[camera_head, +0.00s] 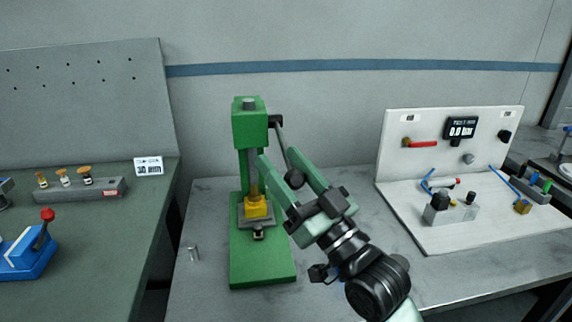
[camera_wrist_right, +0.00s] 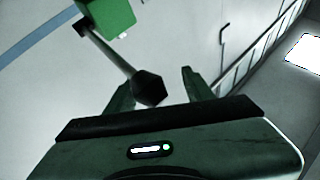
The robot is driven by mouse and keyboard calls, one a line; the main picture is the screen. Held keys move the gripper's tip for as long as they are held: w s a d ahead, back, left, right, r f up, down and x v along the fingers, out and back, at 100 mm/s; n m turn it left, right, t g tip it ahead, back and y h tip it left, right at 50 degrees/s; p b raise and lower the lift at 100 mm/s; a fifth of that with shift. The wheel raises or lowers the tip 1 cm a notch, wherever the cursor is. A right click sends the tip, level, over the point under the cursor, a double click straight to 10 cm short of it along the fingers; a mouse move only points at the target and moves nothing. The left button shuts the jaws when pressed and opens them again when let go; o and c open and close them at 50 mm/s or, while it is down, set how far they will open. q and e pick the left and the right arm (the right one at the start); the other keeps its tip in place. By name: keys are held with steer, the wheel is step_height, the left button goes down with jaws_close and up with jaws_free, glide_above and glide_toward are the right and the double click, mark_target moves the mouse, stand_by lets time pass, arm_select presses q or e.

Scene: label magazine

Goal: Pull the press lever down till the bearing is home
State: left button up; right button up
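The green press (camera_head: 250,130) stands on the grey bench. Its lever (camera_head: 280,145) comes off the right of the head and slopes down to a black knob (camera_head: 295,178). Under the ram sits a yellow block (camera_head: 257,208) on a grey plate; I cannot make out the bearing itself. My right gripper (camera_head: 279,157) is open, with one finger on each side of the knob. In the right wrist view the knob (camera_wrist_right: 150,88) lies between the spread fingers, with a clear gap on the right finger's side. My left gripper is not in view.
A white panel (camera_head: 445,122) with a pressure display and valves stands to the right. A small metal pin (camera_head: 194,253) is on the bench left of the press. A green table (camera_head: 100,240) at the left carries a blue clamp (camera_head: 25,255) with a red-knobbed lever.

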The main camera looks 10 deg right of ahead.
steer(key=shift+w, duration=0.1)
stand_by(0.3)
steer(key=shift+s+d+f, duration=0.3)
steer(key=shift+s+f, duration=0.05)
steer(key=shift+f, duration=0.1)
steer(key=b+v, duration=0.1)
steer(key=v, duration=0.2)
steer(key=shift+s+d+f, duration=0.1)
steer(key=shift+s+f, duration=0.05)
steer(key=shift+f, duration=0.1)
steer(key=p, duration=0.6)
glide_toward(298, 187)
steer(key=s+d+r, duration=0.2)
steer(key=s+r, duration=0.2)
steer(key=r, duration=0.1)
steer(key=shift+w+d, duration=0.2)
steer(key=shift+f, duration=0.1)
